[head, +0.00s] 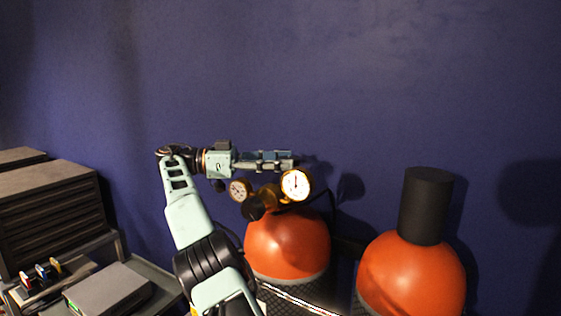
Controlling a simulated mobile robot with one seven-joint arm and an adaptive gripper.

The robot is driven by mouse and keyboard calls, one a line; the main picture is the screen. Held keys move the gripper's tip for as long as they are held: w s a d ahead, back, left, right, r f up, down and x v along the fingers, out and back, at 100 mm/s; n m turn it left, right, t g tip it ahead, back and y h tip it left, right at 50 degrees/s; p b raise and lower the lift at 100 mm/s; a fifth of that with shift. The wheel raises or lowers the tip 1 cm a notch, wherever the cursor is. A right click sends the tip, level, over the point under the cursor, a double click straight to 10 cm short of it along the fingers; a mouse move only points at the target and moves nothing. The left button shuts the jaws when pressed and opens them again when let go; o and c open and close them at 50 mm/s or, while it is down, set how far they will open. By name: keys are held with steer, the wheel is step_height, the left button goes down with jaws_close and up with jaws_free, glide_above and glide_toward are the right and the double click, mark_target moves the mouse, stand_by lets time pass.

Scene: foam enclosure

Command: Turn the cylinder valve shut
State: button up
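An orange gas cylinder (285,245) stands upright against the wall near the picture's middle. A brass regulator (269,194) sits at its top, with a white-faced gauge (296,184) at right and a smaller gauge (239,190) at left. A black knob (252,208) faces forward below the gauges. I cannot pick out the cylinder valve's handle clearly; the arm or regulator may hide it. My gripper (292,160) is level and points right, just above the gauges in the picture. Whether it touches anything, or its fingers are apart, I cannot tell.
A second orange cylinder (412,277) with a black cap (425,205) stands at right. A dark drawer cabinet (50,215) and a grey box (108,291) are at left. The blue wall (400,80) rises close behind; the space above the cylinders is clear.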

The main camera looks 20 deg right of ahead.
steer(key=shift+s+f+n+t+h+b, duration=0.2)
steer(key=shift+n+t+h+b, duration=0.2)
steer(key=shift+n+t+b, duration=1.05)
steer(key=t+b, duration=0.1)
steer(key=b, duration=0.2)
